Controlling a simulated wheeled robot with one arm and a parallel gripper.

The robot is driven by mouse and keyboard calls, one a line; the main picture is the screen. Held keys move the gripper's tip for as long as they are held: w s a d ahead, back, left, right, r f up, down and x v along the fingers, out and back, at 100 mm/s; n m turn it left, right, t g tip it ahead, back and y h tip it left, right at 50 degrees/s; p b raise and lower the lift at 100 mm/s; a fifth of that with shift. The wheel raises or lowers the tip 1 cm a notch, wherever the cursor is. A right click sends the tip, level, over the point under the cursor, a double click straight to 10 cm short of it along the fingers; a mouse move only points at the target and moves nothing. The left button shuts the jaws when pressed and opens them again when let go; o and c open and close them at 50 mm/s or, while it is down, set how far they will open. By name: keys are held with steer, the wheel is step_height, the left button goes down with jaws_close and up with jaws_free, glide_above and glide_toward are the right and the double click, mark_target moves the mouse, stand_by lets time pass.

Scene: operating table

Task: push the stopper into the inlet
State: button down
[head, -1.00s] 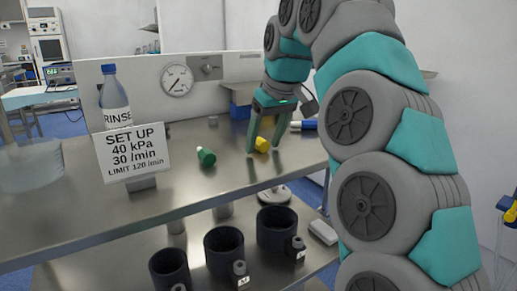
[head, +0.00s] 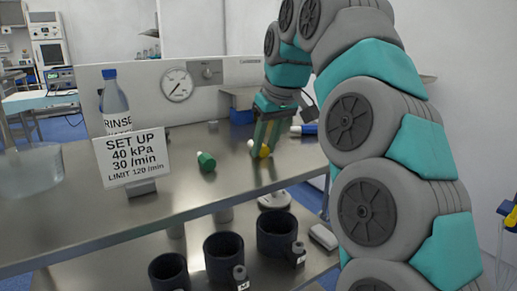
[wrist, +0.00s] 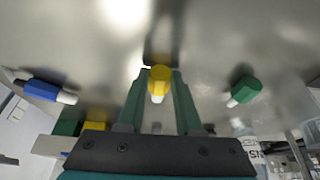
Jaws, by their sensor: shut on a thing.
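My gripper (head: 262,149) points down at the steel table top and is shut on a yellow stopper with a white tip (head: 264,151). In the wrist view the yellow stopper (wrist: 159,79) sits between the two green fingers. A green stopper (head: 206,161) lies on the table to the left, and it shows in the wrist view on the right (wrist: 245,88). A blue stopper (head: 309,129) lies right of the gripper; it also shows in the wrist view (wrist: 42,90). I cannot make out which part is the inlet.
A white panel with a gauge (head: 176,84) and a knob stands at the back. A rinse bottle (head: 114,104) and a set-up sign (head: 134,156) stand on the left. Dark cups (head: 222,258) stand on the lower shelf. The table between sign and green stopper is clear.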

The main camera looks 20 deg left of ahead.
steer(key=shift+r, duration=0.1)
steer(key=shift+r+p, duration=1.5)
steer(key=shift+r, duration=0.45)
steer(key=shift+s+d+f+b, duration=0.1)
steer(key=shift+s+f+b, duration=0.15)
steer(key=shift+s+b, duration=0.2)
steer(key=shift+s+d, duration=0.1)
steer(key=shift+s, duration=0.2)
steer(key=s+d+r+b, duration=0.1)
steer(key=s+d, duration=0.1)
steer(key=s, duration=1.2)
steer(key=shift+d+r+b, duration=0.25)
steer(key=shift+d+b, duration=0.05)
steer(key=shift+d, duration=0.1)
steer(key=shift+s, duration=0.1)
steer(key=c, duration=1.2)
jaws_free()
jaws_close()
